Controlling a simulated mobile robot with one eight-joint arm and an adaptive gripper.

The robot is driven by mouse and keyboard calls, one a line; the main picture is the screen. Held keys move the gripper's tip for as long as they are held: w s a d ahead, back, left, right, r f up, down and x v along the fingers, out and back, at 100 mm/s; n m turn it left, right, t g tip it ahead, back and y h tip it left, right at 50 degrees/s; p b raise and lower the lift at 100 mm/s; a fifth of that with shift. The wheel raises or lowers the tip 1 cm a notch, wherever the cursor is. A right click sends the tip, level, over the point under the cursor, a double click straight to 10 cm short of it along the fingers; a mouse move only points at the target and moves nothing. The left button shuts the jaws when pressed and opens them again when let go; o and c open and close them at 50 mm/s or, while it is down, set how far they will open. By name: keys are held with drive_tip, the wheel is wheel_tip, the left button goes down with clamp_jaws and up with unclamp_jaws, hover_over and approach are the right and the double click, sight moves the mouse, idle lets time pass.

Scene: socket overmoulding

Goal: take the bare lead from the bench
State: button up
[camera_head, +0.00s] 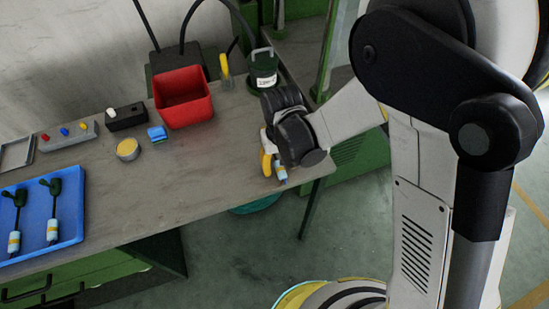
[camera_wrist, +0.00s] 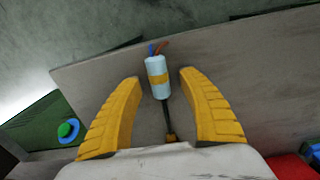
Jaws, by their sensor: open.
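In the head view the lead (camera_head: 281,174) is partly hidden at the right end of the bench (camera_head: 215,185). My gripper (camera_wrist: 159,80) is open, with one yellow finger on each side of the lead and a visible gap to both. In the head view my gripper (camera_head: 270,164) is low over the bench corner.
A blue tray (camera_head: 75,222) at left holds two leads with dark green ends. A red bin (camera_head: 183,97), a green pot (camera_head: 262,72), a yellow-topped round tin (camera_head: 128,149), a small blue block (camera_head: 157,133) and a button box (camera_head: 68,135) stand behind. The bench middle is clear.

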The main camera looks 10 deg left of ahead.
drive_tip(key=shift+f, duration=0.3)
drive_tip(key=shift+r, duration=0.1)
clamp_jaws()
